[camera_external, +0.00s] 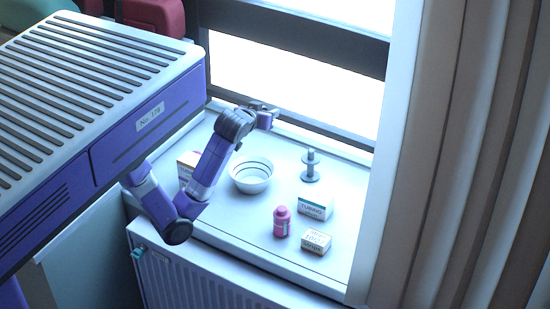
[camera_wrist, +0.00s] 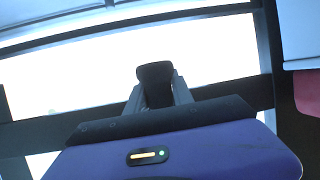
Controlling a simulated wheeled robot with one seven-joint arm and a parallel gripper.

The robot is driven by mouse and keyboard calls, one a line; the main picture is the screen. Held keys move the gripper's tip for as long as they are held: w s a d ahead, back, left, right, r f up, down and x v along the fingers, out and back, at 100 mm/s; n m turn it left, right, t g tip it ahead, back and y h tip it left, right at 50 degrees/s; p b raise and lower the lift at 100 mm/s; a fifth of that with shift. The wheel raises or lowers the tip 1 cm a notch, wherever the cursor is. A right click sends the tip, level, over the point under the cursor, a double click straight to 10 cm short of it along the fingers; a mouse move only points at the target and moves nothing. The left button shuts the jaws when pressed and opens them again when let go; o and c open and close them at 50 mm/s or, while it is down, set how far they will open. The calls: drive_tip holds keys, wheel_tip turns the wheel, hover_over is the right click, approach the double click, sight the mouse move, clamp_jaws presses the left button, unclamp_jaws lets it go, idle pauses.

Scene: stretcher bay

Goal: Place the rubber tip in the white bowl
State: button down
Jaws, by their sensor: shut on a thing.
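My gripper (camera_external: 268,112) is raised above the back of the counter, close to the window frame, behind and above the white bowl. In the wrist view my gripper (camera_wrist: 158,92) is shut on a dark, blunt piece, the rubber tip (camera_wrist: 155,72), which sticks up between the fingers. In the external view the tip is too small to make out. The white bowl (camera_external: 251,186) stands upright on the counter, with dark lines around its inside. It looks empty from here. The bowl is not in the wrist view.
On the counter (camera_external: 240,222) stand a grey spool-like stand (camera_external: 310,168), a tubing box (camera_external: 315,205), a pink bottle (camera_external: 282,222) and a small box (camera_external: 316,242). Another box (camera_external: 187,165) is partly hidden behind my arm. A window (camera_external: 300,70) borders the back and a curtain (camera_external: 440,160) the right.

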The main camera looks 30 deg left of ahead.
drive_tip(key=a+f, duration=0.1)
drive_tip(key=f, duration=0.6)
drive_tip(key=a+f, duration=0.1)
drive_tip(key=f, duration=0.6)
drive_tip(key=s+a+f, duration=0.1)
drive_tip(key=f, duration=0.7)
drive_tip(key=shift+a, duration=0.25)
drive_tip(key=shift+f, duration=0.1)
drive_tip(key=shift+f+b, duration=0.4)
drive_tip(key=shift+b, duration=0.1)
drive_tip(key=shift+f, duration=0.2)
